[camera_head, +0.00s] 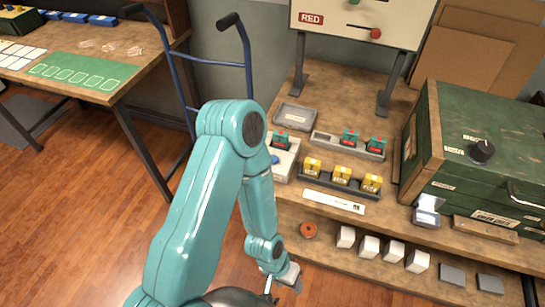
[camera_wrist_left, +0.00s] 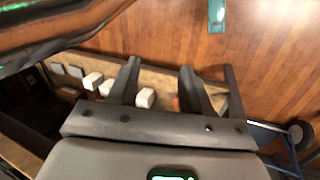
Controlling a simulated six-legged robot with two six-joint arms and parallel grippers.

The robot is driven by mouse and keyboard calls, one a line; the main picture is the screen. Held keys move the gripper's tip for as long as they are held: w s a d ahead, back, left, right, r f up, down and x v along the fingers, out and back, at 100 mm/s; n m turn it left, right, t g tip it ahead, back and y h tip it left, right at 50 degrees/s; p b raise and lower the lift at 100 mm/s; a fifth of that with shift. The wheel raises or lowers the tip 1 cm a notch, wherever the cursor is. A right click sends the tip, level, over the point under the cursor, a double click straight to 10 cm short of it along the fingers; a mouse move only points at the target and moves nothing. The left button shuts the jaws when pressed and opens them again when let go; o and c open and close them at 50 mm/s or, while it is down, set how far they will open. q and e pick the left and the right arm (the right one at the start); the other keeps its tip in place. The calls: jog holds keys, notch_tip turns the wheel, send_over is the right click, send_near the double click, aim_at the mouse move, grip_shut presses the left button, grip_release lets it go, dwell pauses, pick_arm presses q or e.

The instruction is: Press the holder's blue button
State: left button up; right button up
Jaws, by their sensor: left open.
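The holder (camera_head: 286,172) is a pale grey box at the left of the workbench in the head view, partly hidden behind my left arm. Its blue button (camera_head: 275,159) shows just beside the arm's edge. A dark block with a red label (camera_head: 281,141) sits at the holder's back. My left gripper (camera_head: 285,281) hangs below and in front of the bench's front edge, well apart from the holder. In the left wrist view the left gripper (camera_wrist_left: 162,82) is open, with nothing between its fingers. My right gripper is in neither view.
White blocks (camera_head: 369,246) stand on the lower shelf. A blue hand truck (camera_head: 181,85) stands left.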

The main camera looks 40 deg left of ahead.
pick_arm(q)
grip_shut()
dwell(1.5)
